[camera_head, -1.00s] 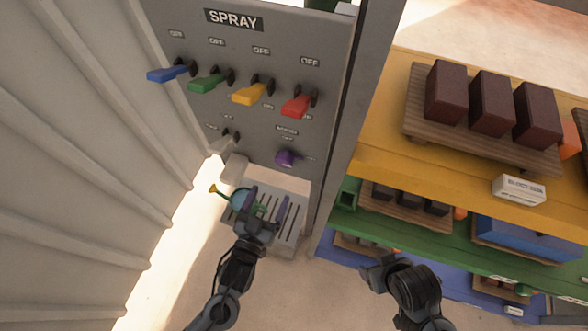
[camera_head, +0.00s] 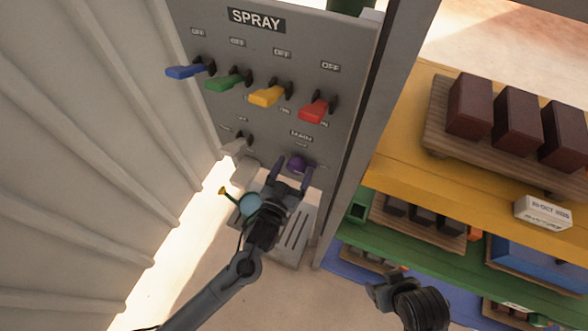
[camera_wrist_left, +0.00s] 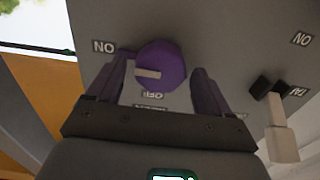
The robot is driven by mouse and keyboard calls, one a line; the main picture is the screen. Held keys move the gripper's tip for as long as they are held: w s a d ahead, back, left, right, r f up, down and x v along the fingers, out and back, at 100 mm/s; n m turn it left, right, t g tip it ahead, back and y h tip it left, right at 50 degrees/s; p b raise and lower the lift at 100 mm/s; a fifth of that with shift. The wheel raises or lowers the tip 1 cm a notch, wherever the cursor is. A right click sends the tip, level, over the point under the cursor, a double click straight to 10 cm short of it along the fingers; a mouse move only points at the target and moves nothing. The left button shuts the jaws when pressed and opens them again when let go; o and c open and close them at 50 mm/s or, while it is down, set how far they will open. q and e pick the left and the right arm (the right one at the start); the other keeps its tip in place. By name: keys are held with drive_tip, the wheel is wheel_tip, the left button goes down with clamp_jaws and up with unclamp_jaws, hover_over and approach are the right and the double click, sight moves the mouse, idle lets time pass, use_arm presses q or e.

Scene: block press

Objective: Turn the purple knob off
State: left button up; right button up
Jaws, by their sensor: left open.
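The purple knob (camera_head: 298,164) sits low on the right of the grey spray panel (camera_head: 285,120). In the left wrist view the knob (camera_wrist_left: 161,66) is round with a pale pointer bar directed to the left, towards a label that appears upside down. My left gripper (camera_head: 291,178) is open at the knob, one finger on each side of it.
Blue (camera_head: 186,71), green (camera_head: 226,82), yellow (camera_head: 268,95) and red (camera_head: 316,109) levers stand above the knob. A grey lever (camera_head: 234,146) is to its left. A teal watering can (camera_head: 250,204) is near my left wrist. Shelves with dark blocks (camera_head: 470,105) fill the right.

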use_arm(q)
drive_tip(key=shift+w+d, duration=0.1)
drive_tip(key=c, duration=1)
